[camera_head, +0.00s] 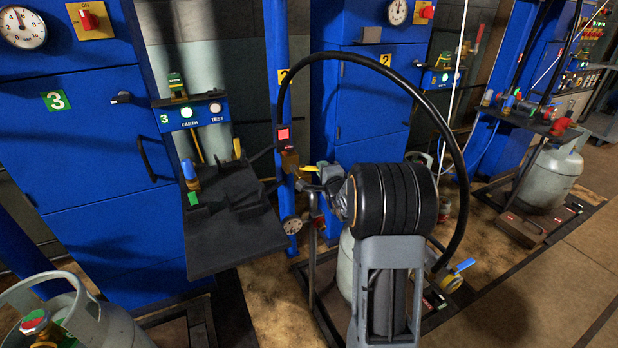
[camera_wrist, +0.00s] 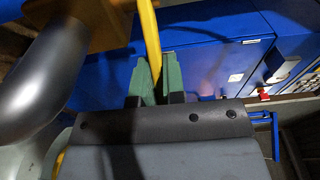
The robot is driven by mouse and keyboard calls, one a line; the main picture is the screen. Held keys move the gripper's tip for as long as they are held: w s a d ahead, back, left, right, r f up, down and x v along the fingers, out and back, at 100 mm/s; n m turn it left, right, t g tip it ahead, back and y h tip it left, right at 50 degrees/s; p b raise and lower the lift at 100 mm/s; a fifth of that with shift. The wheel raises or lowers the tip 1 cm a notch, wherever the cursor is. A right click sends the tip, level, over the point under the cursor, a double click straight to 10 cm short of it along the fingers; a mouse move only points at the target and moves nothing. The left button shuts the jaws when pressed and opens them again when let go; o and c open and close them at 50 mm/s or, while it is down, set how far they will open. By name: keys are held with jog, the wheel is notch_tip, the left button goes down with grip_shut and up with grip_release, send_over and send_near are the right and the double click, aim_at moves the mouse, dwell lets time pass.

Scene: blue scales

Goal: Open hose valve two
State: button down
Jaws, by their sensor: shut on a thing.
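Scale two's blue post (camera_head: 278,120) carries a yellow number 2 label and a brass hose valve (camera_head: 290,160). The valve's yellow lever (camera_head: 309,168) sticks out to the right, towards my gripper (camera_head: 322,170). In the wrist view the yellow lever (camera_wrist: 148,25) runs down from the top between the green fingertips of my gripper (camera_wrist: 154,72). The fingers are shut on it. A brass body (camera_wrist: 106,22) shows beside the lever at the upper left. My own wrist hides part of the area behind it in the head view.
A black hose (camera_head: 440,110) arches over my arm. A grey gas cylinder (camera_head: 345,265) stands behind my arm. A blue-levered valve (camera_head: 460,272) is at the lower right. Scale three's dark platform (camera_head: 235,250) is at the left. Open floor lies at the right.

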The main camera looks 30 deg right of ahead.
jog(key=shift+s+h, duration=0.1)
jog(key=shift+h, duration=0.2)
jog(key=c, duration=1.4)
grip_release()
jog(key=shift+d, duration=0.15)
jog(key=shift+o, duration=1)
jog(key=s+a+p, duration=0.1)
jog(key=s+a, duration=0.1)
jog(key=s, duration=1.1)
jog(key=shift+s+a+p, duration=0.2)
jog(key=shift+s+p, duration=0.1)
jog(key=shift+p, duration=0.1)
